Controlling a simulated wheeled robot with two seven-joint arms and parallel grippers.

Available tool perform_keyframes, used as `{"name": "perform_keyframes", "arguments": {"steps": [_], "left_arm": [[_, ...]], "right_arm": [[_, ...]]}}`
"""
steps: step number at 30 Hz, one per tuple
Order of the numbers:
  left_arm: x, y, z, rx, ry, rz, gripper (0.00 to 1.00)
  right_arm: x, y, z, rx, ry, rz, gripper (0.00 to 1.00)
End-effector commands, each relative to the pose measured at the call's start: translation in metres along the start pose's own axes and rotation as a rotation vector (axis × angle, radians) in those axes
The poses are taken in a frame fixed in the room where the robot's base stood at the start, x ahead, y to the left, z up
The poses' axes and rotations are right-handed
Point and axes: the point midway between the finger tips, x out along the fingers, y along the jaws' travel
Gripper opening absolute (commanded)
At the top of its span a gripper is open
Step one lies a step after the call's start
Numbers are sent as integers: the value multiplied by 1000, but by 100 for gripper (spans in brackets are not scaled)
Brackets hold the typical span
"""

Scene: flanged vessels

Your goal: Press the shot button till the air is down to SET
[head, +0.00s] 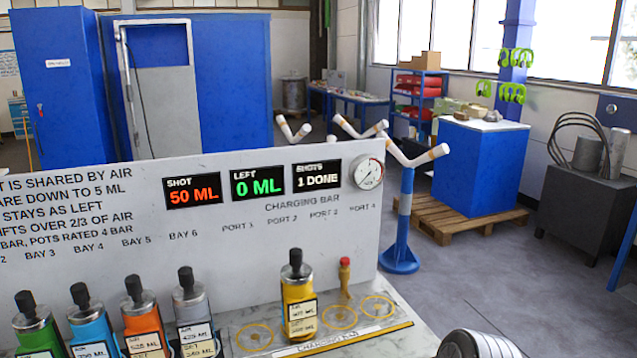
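A yellow vessel (298,293) with a black cap stands upright at the charging bar (345,338), on the second ring from the left. Its two labels, AIR above and SET below, are too small to read surely. Behind the bar stands a small red-topped yellow knob (345,277); I cannot tell if it is the shot button. The shot display (193,191) reads 50 ML, the left display (257,182) 0 ML and the shots display (316,176) 1 DONE. A round gauge (368,173) is beside them. No gripper fingers show in the head view.
Green (40,328), blue (92,325), orange (143,317) and grey (193,311) vessels stand in a row at left. The other port rings are empty. A grey rounded part (477,344), perhaps my arm, shows at the bottom right. A blue-and-white post (402,225) stands behind the panel.

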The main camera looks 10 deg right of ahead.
Motion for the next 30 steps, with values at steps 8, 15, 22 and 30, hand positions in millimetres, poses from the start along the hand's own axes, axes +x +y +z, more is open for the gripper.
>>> {"name": "perform_keyframes", "arguments": {"steps": [8, 15, 22, 30], "left_arm": [[0, 0, 0, 0, 0, 0, 90], [0, 0, 0, 0, 0, 0, 70], [0, 0, 0, 0, 0, 0, 51], [0, 0, 0, 0, 0, 0, 29]], "right_arm": [[0, 0, 0, 0, 0, 0, 0], [0, 0, 0, 0, 0, 0, 0], [0, 0, 0, 0, 0, 0, 0], [0, 0, 0, 0, 0, 0, 0]]}}
